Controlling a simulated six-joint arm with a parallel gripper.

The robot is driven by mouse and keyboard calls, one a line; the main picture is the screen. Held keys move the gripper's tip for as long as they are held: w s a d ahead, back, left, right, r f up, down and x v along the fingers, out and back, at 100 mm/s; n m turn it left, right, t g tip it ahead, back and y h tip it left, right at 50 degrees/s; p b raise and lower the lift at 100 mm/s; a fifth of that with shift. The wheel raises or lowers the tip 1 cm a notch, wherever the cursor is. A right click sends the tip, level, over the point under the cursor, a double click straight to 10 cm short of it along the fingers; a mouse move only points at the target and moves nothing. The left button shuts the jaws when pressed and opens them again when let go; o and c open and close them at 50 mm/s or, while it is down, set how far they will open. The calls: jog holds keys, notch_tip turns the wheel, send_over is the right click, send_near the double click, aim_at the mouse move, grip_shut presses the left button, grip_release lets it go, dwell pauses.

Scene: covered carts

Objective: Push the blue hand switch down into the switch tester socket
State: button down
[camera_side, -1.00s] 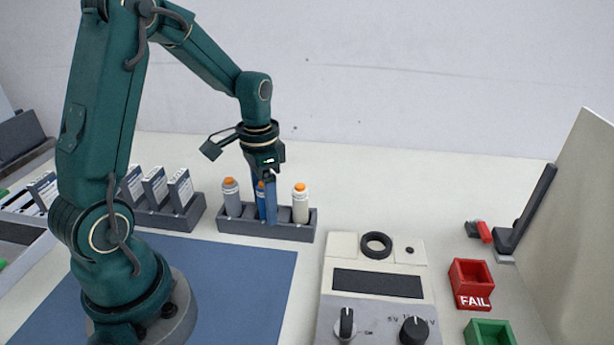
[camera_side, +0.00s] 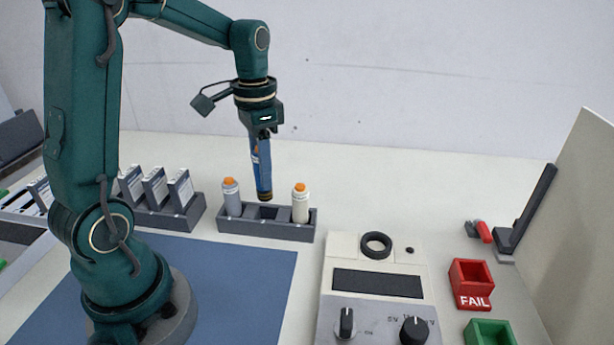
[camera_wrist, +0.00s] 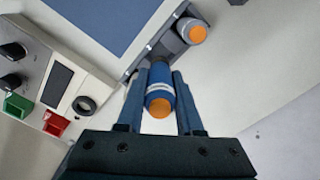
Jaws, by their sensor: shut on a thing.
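The blue hand switch (camera_side: 263,172) hangs upright in my gripper (camera_side: 262,145), above the middle slot of the grey rack. The gripper is shut on its upper part. In the wrist view the blue switch (camera_wrist: 159,90) shows its orange top and a white band between the two fingers of my gripper (camera_wrist: 160,92). The switch tester (camera_side: 376,305) is a pale box to the right of the rack. Its black ring socket (camera_side: 376,245) is at the top of the tester and is empty. The socket also shows in the wrist view (camera_wrist: 84,105).
The grey rack (camera_side: 265,231) holds a grey switch (camera_side: 231,197) at left and a white switch (camera_side: 300,203) at right. Boxed cards (camera_side: 155,188) stand further left. A red FAIL bin (camera_side: 471,284), a green bin (camera_side: 490,333) and a tilted panel (camera_side: 570,220) lie at right.

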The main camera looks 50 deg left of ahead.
notch_tip(320, 180, up, 3)
jog(key=shift+r, duration=0.2)
jog(key=shift+w+d+r, duration=0.1)
jog(key=shift+w+r, duration=0.7)
jog(key=shift+r, duration=0.1)
jog(key=w+d+r+m, duration=0.2)
jog(key=w+d+m, duration=0.2)
jog(key=w+d, duration=0.6)
jog(key=s+d+f+m, duration=0.1)
jog(key=d+f+m, duration=0.1)
jog(key=d+f, duration=0.6)
jog(key=shift+f, duration=0.4)
jog(key=shift+d+f, duration=0.1)
jog(key=shift+f, duration=1.95)
jog(key=shift+c, duration=2.4)
grip_release()
